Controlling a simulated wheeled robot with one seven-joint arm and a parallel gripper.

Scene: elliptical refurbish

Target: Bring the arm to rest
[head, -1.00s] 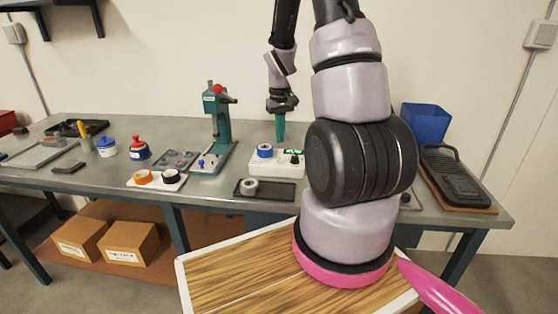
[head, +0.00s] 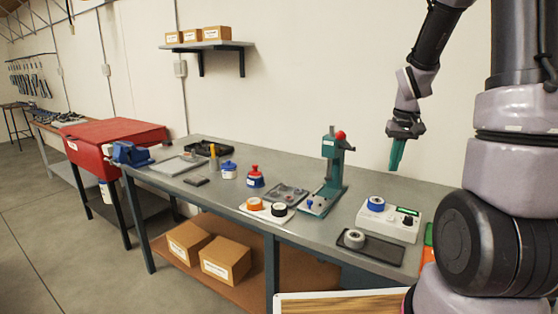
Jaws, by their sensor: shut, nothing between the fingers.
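My gripper (head: 397,153) hangs from my arm at the upper right in the head view, above the back right part of the grey workbench (head: 215,212). Its teal fingers point down and are shut with nothing between them. It is apart from the bench and the things on it. In the picture it shows above the white device (head: 388,224) with a blue ring on top. The lower links of my arm fill the right edge and hide that end of the bench.
A teal press (head: 331,175) stands left of my gripper. A dark tray with a grey ring (head: 354,238) lies at the front. Bottles, small trays and a blue vise (head: 131,153) are farther left. A red chest (head: 105,137) stands beyond. The wall shelf (head: 207,45) is at upper left.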

